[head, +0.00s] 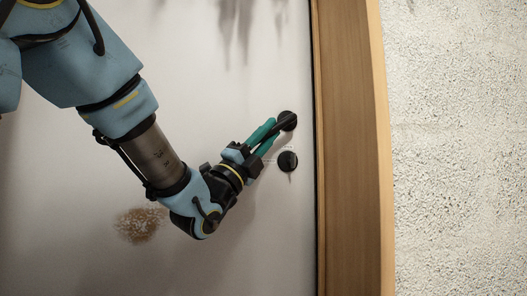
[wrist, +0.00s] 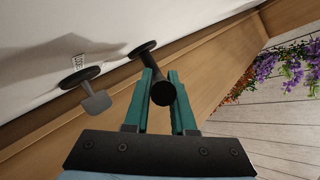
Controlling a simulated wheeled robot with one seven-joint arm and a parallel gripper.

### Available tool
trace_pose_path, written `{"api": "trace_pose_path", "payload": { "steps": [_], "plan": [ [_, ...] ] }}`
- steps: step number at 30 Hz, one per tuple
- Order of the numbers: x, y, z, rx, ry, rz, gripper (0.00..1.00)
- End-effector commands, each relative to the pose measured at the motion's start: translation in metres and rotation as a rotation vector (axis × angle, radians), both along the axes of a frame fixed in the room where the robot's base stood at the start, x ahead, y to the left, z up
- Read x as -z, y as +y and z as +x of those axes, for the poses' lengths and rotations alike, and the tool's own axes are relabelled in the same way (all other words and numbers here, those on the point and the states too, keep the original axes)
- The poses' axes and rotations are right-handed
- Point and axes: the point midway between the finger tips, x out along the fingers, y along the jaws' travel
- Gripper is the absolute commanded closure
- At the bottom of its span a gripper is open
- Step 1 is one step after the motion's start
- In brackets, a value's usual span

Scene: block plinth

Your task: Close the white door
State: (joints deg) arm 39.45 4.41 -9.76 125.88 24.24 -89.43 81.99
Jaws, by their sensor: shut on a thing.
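The white door (head: 110,75) fills most of the head view, its right edge close along the wooden frame (head: 347,150). A dark line runs between door and frame. A black handle (head: 288,121) stands out from the door near that edge. My gripper (head: 271,126) has its green fingers at the handle. In the wrist view the fingers (wrist: 163,95) are on both sides of the round black handle end (wrist: 163,93) and shut on it. A second black round fitting with a flat tab (head: 288,161) sits just below the handle and also shows in the wrist view (wrist: 96,103).
A speckled light wall (head: 460,150) lies right of the frame. The wrist view shows purple flowers (wrist: 286,62) and pale planks (wrist: 270,115) beyond the frame. A brown stain (head: 142,224) marks the door's lower part.

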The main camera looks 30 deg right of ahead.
Motion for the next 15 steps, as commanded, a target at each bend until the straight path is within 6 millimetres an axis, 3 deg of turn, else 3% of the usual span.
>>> {"api": "trace_pose_path", "payload": {
  "steps": [6,15],
  "plan": [
    [-0.001,0.020,-0.034,0.052,-0.006,-0.010,1.00],
    [-0.001,0.022,-0.041,0.066,-0.004,-0.005,1.00]
  ]
}}
